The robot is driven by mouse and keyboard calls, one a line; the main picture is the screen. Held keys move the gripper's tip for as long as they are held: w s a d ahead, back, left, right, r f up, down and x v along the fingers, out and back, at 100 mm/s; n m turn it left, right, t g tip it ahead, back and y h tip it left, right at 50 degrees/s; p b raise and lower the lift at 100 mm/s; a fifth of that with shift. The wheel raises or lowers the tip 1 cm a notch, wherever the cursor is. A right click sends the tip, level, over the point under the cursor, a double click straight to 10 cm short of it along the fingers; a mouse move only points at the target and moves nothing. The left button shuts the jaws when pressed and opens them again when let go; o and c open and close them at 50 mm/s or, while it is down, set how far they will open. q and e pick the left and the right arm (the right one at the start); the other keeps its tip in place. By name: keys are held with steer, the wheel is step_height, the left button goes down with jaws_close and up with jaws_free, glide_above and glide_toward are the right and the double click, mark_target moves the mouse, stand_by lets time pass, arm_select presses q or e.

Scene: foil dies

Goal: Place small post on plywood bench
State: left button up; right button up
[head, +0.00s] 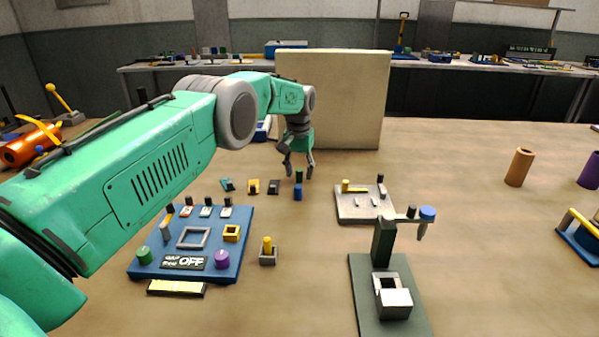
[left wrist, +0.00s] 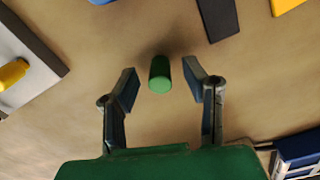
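A small green post (head: 299,175) is between the fingertips of my left gripper (head: 300,172) in the head view. In the left wrist view the green post (left wrist: 160,75) is between the two spread fingers (left wrist: 163,88), with a gap on each side. My left gripper points down, open and holding nothing. The post looks upright; I cannot tell for sure that its base rests on the plywood bench (head: 470,230). A short blue post (head: 298,194) stands just in front of it. My right gripper is not in view.
A pale plate (head: 350,213) with a yellow bar lies to the right. Small blocks (head: 253,187) lie to the left. A blue panel (head: 206,270) and a dark green stand (head: 364,290) are nearer. A cream board (head: 345,100) rises behind. The right middle of the bench is clear.

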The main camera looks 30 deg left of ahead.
mark_target(299, 170)
arm_select(q)
step_height(299, 170, up, 12)
steer(key=p, duration=0.1)
stand_by(0.5)
stand_by(0.4)
